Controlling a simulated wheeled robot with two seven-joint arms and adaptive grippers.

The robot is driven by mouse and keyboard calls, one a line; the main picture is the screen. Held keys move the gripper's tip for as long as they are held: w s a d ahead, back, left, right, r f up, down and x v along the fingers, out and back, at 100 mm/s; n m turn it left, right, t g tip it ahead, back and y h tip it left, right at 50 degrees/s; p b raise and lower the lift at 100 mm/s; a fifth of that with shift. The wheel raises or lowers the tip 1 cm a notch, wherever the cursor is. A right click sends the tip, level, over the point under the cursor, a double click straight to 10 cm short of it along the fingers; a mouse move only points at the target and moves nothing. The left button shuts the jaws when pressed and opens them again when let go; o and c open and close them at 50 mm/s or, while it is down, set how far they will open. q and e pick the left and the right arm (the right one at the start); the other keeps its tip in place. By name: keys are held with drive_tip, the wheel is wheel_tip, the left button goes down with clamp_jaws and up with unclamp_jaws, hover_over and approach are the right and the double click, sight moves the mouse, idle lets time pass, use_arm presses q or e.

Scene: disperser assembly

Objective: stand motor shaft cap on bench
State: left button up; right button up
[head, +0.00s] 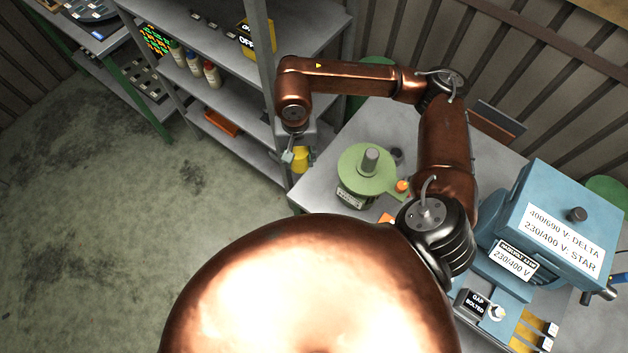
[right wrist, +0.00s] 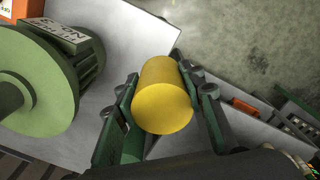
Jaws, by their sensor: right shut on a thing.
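The motor shaft cap is a yellow cylinder (head: 302,159), seen in the head view at the left edge of the grey bench (head: 312,190). My right gripper (head: 291,156) is shut on it. In the right wrist view the cap (right wrist: 163,97) sits between the two dark fingers of the right gripper (right wrist: 165,110), its round end facing the camera. The bench corner and the floor show behind it. Whether the cap touches the bench cannot be told. The green motor (head: 362,172) with its upright grey shaft (head: 370,160) stands on the bench, to the right of the cap. My left gripper is out of view.
A blue terminal box (head: 555,225) with white labels stands at the right of the bench. A grey shelf rack (head: 205,72) with bottles stands at the left, close to my right gripper. A small dark round part (head: 397,155) lies behind the motor. Bench space left of the motor is clear.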

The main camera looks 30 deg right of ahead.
drive_tip(key=s+a+f+m+b, duration=0.1)
drive_tip(key=s+a+m+b, duration=0.3)
drive_tip(key=m, duration=1.1)
drive_tip(key=s+a+f+m, duration=0.15)
drive_tip(key=s+m, duration=0.45)
drive_tip(key=m, duration=1)
drive_tip(key=w+d+f, duration=0.2)
drive_tip(key=d, duration=0.1)
drive_tip(key=w+d+f+b, duration=0.1)
drive_tip(key=w+d+f, duration=0.4)
drive_tip(key=d+f, duration=0.1)
drive_tip(key=shift+w+d+b, duration=0.1)
drive_tip(key=shift+w+b, duration=0.25)
drive_tip(key=shift+w, duration=0.05)
drive_tip(key=shift+w+d+f, duration=0.35)
drive_tip(key=shift+f, duration=0.25)
wheel_tip(320, 180, down, 3)
drive_tip(key=shift+w+d+f, duration=0.1)
drive_tip(key=shift+f, duration=0.05)
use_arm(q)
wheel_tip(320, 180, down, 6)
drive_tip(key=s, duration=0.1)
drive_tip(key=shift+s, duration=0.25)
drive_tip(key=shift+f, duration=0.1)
